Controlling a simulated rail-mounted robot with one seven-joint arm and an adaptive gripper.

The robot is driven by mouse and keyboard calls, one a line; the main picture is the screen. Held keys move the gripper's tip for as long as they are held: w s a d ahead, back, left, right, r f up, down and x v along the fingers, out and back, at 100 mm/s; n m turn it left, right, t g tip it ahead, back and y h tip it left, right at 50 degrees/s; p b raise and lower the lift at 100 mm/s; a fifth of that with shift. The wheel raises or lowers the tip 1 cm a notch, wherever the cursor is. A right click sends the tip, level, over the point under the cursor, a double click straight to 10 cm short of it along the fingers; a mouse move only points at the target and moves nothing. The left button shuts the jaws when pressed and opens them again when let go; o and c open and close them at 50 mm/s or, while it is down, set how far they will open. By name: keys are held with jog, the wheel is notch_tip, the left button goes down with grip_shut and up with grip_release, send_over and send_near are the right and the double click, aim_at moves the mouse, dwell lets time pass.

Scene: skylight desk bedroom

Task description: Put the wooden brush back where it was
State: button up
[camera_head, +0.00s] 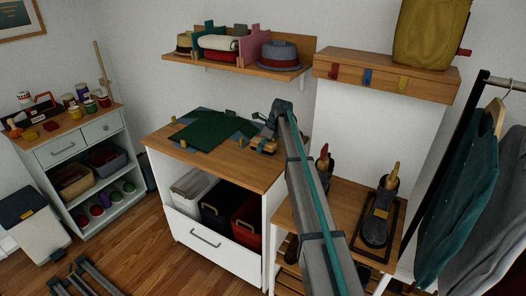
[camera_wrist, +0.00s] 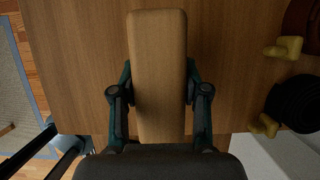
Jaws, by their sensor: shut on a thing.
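The wooden brush (camera_wrist: 159,60) shows in the wrist view as a long, light wooden back with rounded ends. My gripper (camera_wrist: 160,98) is shut on it, one dark teal finger along each long side. In the head view my gripper (camera_head: 266,138) is at the right part of the white cabinet's wooden top (camera_head: 240,172), with a piece of the brush (camera_head: 263,145) showing under it. The brush's underside is hidden, and I cannot tell if it touches the wood.
A green cloth (camera_head: 213,131) lies on the cabinet top, left of my gripper. A low wooden bench (camera_head: 343,203) to the right holds a dark shoe (camera_head: 376,222) in a tray. A wall shelf (camera_head: 230,66) with hats hangs above. Clothes (camera_head: 465,205) hang at far right.

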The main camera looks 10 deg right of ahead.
aim_at(263, 151)
jog(key=shift+w+f+p, duration=0.2)
jog(key=shift+f+p, duration=0.55)
jog(key=shift+f, duration=1)
jog(key=shift+f, duration=0.15)
jog(key=o, duration=1)
jog(key=b+v, duration=0.2)
jog(key=v, duration=1)
jog(key=shift+b, duration=0.35)
